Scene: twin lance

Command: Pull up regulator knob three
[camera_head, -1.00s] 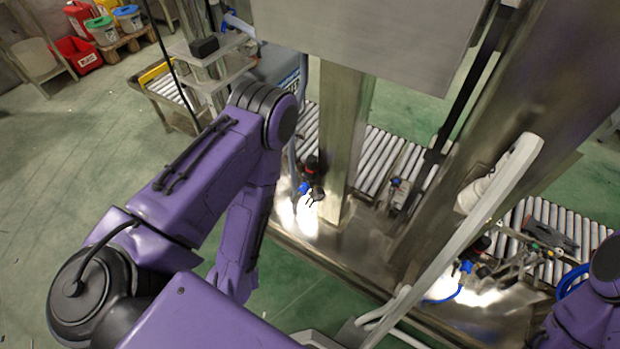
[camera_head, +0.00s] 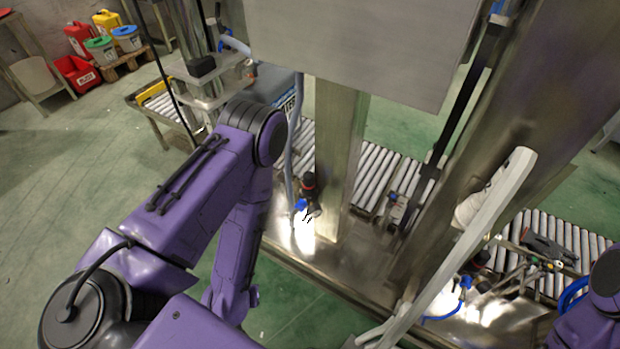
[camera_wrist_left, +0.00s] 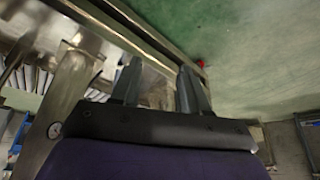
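A small regulator (camera_head: 309,185) with a black body, a red ring and a blue fitting stands by the metal post in the head view. A second dark regulator (camera_head: 480,260) with a blue fitting sits at the lower right, partly covered by a pale bar. I cannot tell which one is number three. My left arm reaches down left of the first regulator, and its gripper is hidden in the head view. In the left wrist view my left gripper (camera_wrist_left: 158,87) has its fingers apart with nothing between them. No regulator is clear there. My right gripper is out of view.
A metal post (camera_head: 340,150) and a large grey panel (camera_head: 360,40) stand over the work area. Roller conveyors (camera_head: 375,175) run behind. A pale slanted bar (camera_head: 470,240) crosses the right side. Green floor is open at the left.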

